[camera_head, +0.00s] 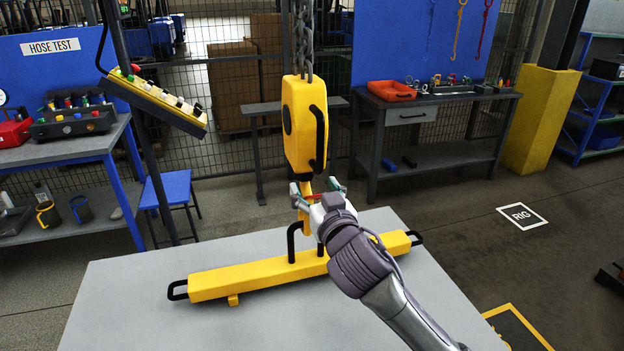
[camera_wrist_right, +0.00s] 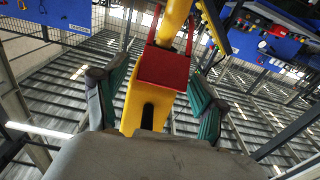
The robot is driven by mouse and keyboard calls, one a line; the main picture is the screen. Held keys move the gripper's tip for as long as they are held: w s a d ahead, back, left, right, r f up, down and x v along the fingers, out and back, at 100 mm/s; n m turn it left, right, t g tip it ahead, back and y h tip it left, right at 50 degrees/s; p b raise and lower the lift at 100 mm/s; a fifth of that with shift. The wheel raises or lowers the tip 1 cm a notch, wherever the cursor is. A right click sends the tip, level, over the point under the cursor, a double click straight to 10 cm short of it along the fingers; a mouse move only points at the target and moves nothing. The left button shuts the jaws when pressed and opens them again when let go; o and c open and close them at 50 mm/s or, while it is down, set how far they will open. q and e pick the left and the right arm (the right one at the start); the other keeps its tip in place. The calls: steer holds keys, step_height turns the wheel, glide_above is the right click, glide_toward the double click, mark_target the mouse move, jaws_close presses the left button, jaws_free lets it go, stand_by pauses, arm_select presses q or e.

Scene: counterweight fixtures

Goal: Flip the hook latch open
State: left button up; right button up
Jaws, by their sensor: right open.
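The yellow hook (camera_head: 305,222) hangs below a yellow hoist block (camera_head: 301,125). Its red latch (camera_wrist_right: 165,70) lies across the yellow metal in the right wrist view, and a small red part of it shows in the head view. My right gripper (camera_head: 317,190) is open at the hook, with its green-padded fingers on either side of the latch. The wrist view shows gaps between the pads and the latch. The gripper hides part of the hook in the head view. My left gripper is in neither view.
A yellow beam (camera_head: 258,277) with black end handles lies on the grey table (camera_head: 120,310). Its black upright loop (camera_head: 291,240) stands close beside the hook. A chain (camera_head: 303,40) runs up from the hoist block. A yellow button panel (camera_head: 160,100) stands at left.

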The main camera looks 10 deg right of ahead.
steer(key=shift+x, duration=1)
jaws_close()
